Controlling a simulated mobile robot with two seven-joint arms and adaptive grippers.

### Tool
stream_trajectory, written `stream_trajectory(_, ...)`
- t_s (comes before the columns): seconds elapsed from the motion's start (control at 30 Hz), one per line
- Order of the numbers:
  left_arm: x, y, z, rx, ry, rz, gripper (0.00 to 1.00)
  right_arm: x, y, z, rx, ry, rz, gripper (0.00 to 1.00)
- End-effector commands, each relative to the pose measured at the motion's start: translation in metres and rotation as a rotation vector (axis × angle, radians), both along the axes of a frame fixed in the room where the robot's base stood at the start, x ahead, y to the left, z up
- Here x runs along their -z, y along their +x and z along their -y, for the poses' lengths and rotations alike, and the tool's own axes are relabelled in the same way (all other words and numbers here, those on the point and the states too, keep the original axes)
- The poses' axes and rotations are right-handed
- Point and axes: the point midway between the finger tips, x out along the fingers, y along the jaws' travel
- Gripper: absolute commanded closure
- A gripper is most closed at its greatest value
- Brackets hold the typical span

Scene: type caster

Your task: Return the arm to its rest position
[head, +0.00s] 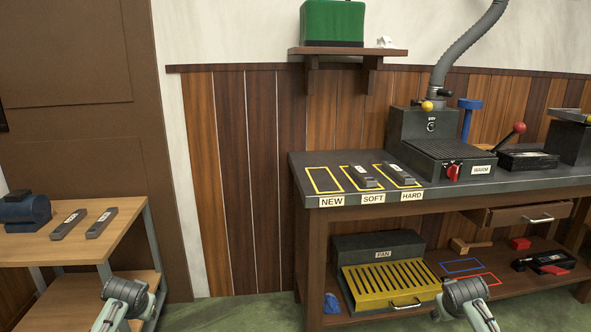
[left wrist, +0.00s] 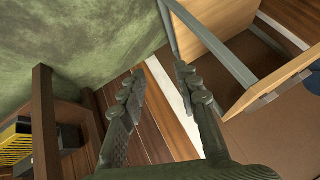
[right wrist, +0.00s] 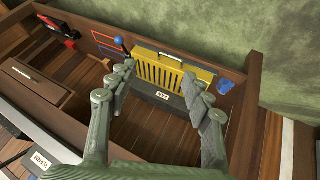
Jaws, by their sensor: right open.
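In the head view my left arm (head: 126,296) shows at the bottom left and my right arm (head: 465,297) at the bottom right, both in front of the furniture. In the left wrist view my left gripper (left wrist: 160,72) has its fingers apart with nothing between them, over the floor and wall side. In the right wrist view my right gripper (right wrist: 158,73) is open and empty, with the yellow grille of the fan box (right wrist: 165,75) beyond its fingers. Neither gripper holds or visibly touches anything.
The dark workbench (head: 470,186) stands right, with bars on the SOFT and HARD spots; the NEW outline (head: 324,180) is empty. A wooden side table (head: 130,222) at left carries two bars and a blue motor. Green floor (head: 235,312) lies clear between them.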

Motion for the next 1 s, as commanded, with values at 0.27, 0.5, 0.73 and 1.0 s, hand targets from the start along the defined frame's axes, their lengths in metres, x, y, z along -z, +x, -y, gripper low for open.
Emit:
stream_trajectory(0.27,0.098,-0.136,0.057,0.059,-0.069,-0.137,0.68,0.098,-0.135,-0.056,-0.059,0.066,-0.137,0.5)
stream_trajectory(0.5,0.142,-0.28,0.1,0.079,-0.145,-0.258,0.68,0.141,-0.28,-0.099,-0.08,0.142,-0.257,0.5)
stream_trajectory(0.73,0.145,-0.33,0.112,0.077,-0.171,-0.299,0.68,0.145,-0.33,-0.111,-0.078,0.168,-0.298,0.5)
stream_trajectory(1.0,0.145,-0.33,0.112,0.077,-0.171,-0.299,0.68,0.145,-0.33,-0.111,-0.078,0.168,-0.298,0.5)
